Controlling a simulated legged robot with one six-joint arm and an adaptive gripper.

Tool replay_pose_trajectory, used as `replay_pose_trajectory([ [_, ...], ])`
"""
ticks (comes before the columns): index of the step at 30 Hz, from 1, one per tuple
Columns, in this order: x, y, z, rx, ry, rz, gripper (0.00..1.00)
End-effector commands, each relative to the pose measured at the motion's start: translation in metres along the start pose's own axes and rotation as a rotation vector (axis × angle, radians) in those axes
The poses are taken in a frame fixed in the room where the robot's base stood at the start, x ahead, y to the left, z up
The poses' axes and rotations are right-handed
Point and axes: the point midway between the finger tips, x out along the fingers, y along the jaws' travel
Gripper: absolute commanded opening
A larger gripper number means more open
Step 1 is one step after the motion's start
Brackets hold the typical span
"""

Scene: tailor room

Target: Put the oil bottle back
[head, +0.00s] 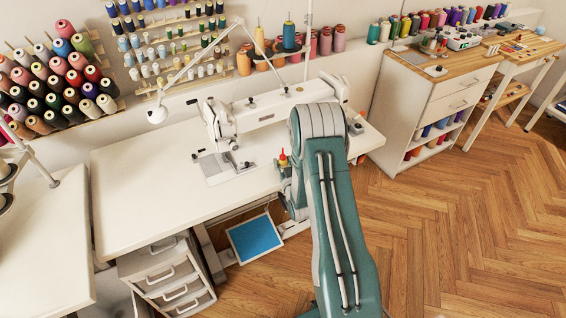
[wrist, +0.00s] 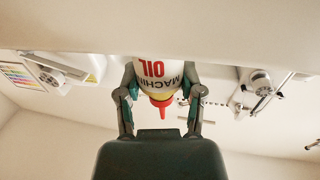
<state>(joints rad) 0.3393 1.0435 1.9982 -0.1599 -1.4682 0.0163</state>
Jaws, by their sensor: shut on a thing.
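The oil bottle (wrist: 155,70) is white with "MACHINE OIL" lettering, a yellow collar and a red nozzle. It appears upside down in the wrist view, and its base is hidden by a pale band at the top. My gripper (wrist: 160,79) is shut on it, one finger on each side. In the head view only the bottle's red and yellow top (head: 283,158) shows clearly, by the front edge of the white sewing table (head: 140,190). My arm hides much of the gripper there. I cannot tell whether the bottle touches the table.
A white sewing machine (head: 222,130) stands on the table behind the bottle. The tabletop's left part is clear. Below are drawers (head: 170,280) and a blue panel (head: 255,238). A white cabinet (head: 430,105) stands at right, with thread racks on the wall. Wooden floor is open at right.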

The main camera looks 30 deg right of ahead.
Motion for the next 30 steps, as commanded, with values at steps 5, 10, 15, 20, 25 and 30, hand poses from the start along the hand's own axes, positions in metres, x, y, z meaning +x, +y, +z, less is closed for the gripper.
replay_pose_trajectory([
  [5, 0.000, 0.000, 0.001, 0.000, 0.003, 0.001, 0.06],
  [10, 0.000, 0.000, 0.002, 0.000, 0.002, 0.000, 0.54],
  [15, 0.000, 0.000, 0.002, 0.000, 0.002, 0.000, 0.84],
  [20, 0.000, 0.000, 0.002, 0.000, 0.002, 0.000, 0.84],
  [25, 0.000, 0.000, 0.001, 0.000, 0.002, 0.000, 0.84],
  [30, -0.020, 0.001, 0.001, 0.001, -0.001, 0.002, 0.84],
])
